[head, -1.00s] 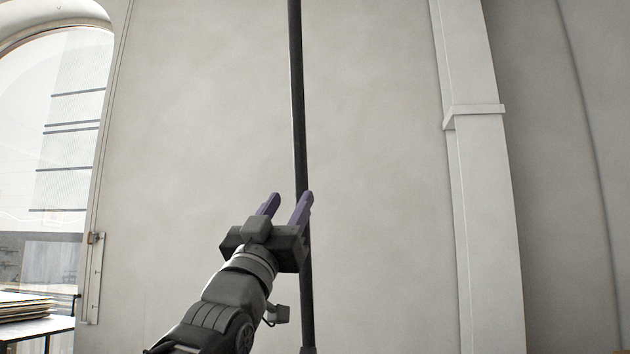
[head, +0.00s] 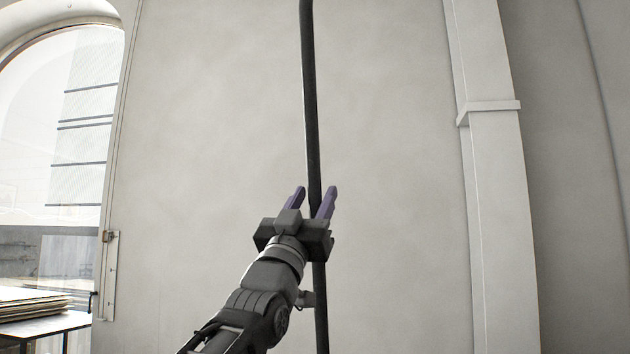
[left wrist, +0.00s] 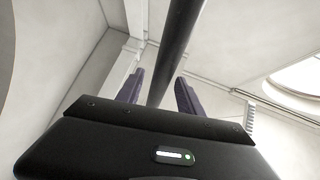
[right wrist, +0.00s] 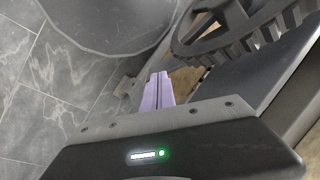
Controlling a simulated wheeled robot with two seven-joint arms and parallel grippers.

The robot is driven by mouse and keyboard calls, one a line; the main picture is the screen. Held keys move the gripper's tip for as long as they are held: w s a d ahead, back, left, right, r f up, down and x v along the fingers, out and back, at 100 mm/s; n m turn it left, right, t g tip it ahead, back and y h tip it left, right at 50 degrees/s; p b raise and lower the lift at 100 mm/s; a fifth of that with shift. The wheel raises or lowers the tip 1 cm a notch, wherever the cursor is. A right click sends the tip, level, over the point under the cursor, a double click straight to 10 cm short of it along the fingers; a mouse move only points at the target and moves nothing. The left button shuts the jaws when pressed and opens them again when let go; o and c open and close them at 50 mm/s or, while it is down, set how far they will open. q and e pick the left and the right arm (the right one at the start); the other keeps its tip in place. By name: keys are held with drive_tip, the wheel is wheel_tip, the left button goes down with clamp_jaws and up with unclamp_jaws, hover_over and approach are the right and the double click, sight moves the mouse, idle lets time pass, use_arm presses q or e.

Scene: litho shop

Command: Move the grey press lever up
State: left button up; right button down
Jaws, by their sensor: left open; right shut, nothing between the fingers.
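The grey press lever (head: 310,100) is a long dark bar standing nearly upright in the head view, in front of a pale wall. My left gripper (head: 315,192) is open, with its purple fingertips on either side of the bar in that view. In the left wrist view the bar (left wrist: 176,45) runs up between the two spread fingers (left wrist: 159,76); whether they touch it I cannot tell. My right gripper (right wrist: 160,76) is shut and empty in the right wrist view, away from the lever.
The right wrist view shows a dark toothed gear wheel (right wrist: 235,35) and a large grey rounded part (right wrist: 110,20) close to the right fingers, above a tiled floor (right wrist: 40,90). In the head view, a table with stacked sheets (head: 30,305) stands at the lower left.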

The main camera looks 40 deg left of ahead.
use_arm(q)
drive_tip(key=shift+w+a+r, duration=0.1)
drive_tip(key=shift+w+r, duration=0.25)
drive_tip(key=shift+r, duration=0.05)
drive_tip(key=shift+c, duration=0.2)
clamp_jaws()
idle(1.0)
